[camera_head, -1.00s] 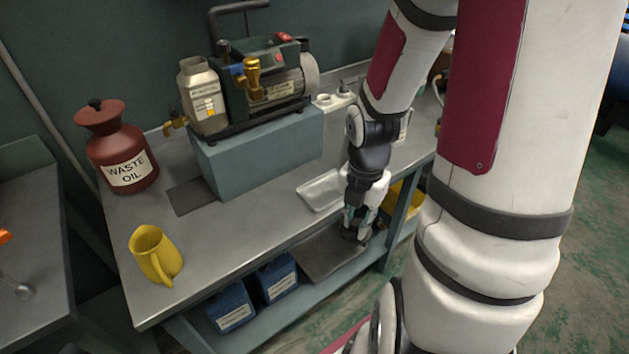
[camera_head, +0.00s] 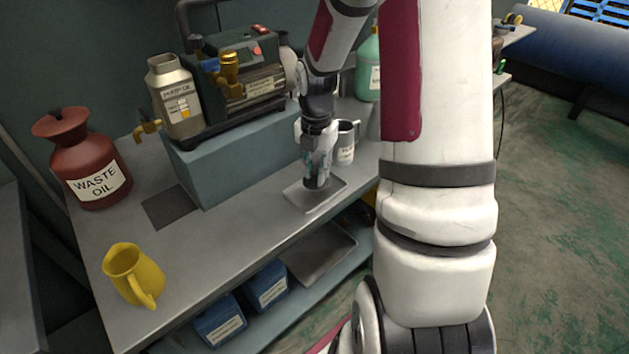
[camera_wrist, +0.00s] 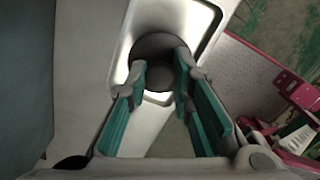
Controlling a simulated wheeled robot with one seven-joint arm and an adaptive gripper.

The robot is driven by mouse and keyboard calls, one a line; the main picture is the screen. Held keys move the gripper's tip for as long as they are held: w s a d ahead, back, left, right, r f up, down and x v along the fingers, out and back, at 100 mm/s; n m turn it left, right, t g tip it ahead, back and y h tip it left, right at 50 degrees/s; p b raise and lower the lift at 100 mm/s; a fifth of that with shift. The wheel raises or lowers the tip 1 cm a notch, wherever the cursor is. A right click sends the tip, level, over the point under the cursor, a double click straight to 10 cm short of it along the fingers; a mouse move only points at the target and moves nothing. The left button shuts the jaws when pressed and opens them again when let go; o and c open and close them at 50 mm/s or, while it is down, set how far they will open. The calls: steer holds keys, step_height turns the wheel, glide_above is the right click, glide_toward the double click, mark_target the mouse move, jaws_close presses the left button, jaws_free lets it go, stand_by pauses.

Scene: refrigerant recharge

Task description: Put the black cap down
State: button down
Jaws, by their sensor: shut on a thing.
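My gripper (camera_head: 317,181) points down over the shallow metal tray (camera_head: 331,199) near the front edge of the workbench. In the wrist view, my gripper (camera_wrist: 160,80) has its green-padded fingers closed around a dark round cap (camera_wrist: 157,47). The pale tray (camera_wrist: 199,22) lies under and around the cap in that view. The cap (camera_head: 311,184) shows only as a small dark shape at the fingertips in the head view. I cannot tell whether it touches the tray floor.
A pump (camera_head: 250,75) stands on a grey-blue block (camera_head: 235,151) left of my gripper. A metal mug (camera_head: 346,146) and a green bottle (camera_head: 368,80) stand behind it. A yellow jug (camera_head: 132,274) and a red waste-oil can (camera_head: 88,160) are at the left. The front bench between has free room.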

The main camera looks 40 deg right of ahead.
mark_target(316, 180)
steer(key=shift+w+f+b, duration=0.15)
steer(key=shift+f+b, duration=0.15)
steer(key=shift+f, duration=1.5)
steer(key=shift+f, duration=0.15)
steer(key=c, duration=1.4)
jaws_free()
